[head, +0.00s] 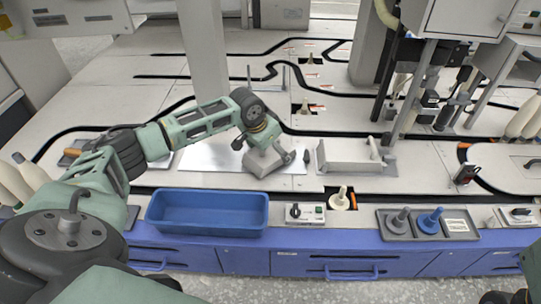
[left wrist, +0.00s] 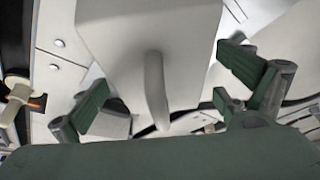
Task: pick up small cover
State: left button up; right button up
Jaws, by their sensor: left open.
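The small cover (head: 262,163) is a pale grey block on the light metal plate in the head view. In the left wrist view the cover (left wrist: 115,30) fills the top middle, with a thin upright handle (left wrist: 155,90). My left gripper (head: 270,150) is directly over the cover. Its two green-and-grey fingers (left wrist: 165,108) are spread wide on either side of the handle, and I see clear space between each finger and the handle. The gripper hides part of the cover in the head view. My right gripper is not in view.
A longer grey cover with a handle (head: 345,168) lies to the right. A blue bin (head: 206,228) stands in front on the bench edge. A cream bobbin (head: 341,199) is front right. A grey tray (head: 387,231) holds a grey and a blue peg. Posts and machine arms rise behind.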

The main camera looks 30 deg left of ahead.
pick_arm(q)
jog(key=c, duration=1.6)
jog(key=shift+r, duration=0.1)
jog(key=shift+c, duration=0.2)
